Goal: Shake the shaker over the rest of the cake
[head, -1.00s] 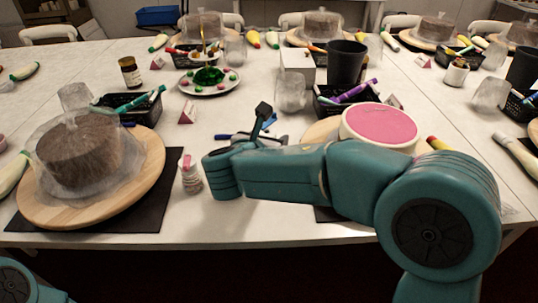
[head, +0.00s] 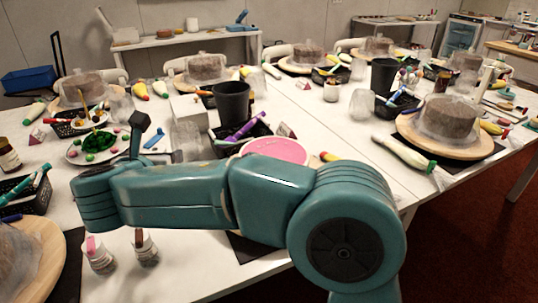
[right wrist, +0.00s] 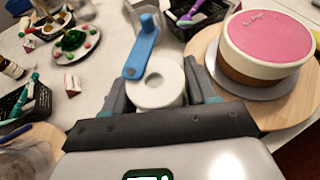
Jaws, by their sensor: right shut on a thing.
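The cake (right wrist: 268,38) has a pink top, a cream band around the upper side and a brown lower side. It sits on a silver board over a round wooden turntable (right wrist: 275,114); a few small marks show on its top. In the head view my arm partly hides the cake (head: 277,151). My right gripper (right wrist: 158,88) is shut on a white round-ended shaker (right wrist: 155,92), left of the cake and not above it. Only its round end shows in the right wrist view; in the head view the arm hides it. My left gripper is out of view.
Two small jars (head: 98,256) stand near the table's front edge. A blue tool (right wrist: 142,45) shows beyond the shaker. A dark cup (head: 232,103) and a black basket of pens (head: 258,130) stand behind the cake. A green-topped plate (head: 72,152) is at the left.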

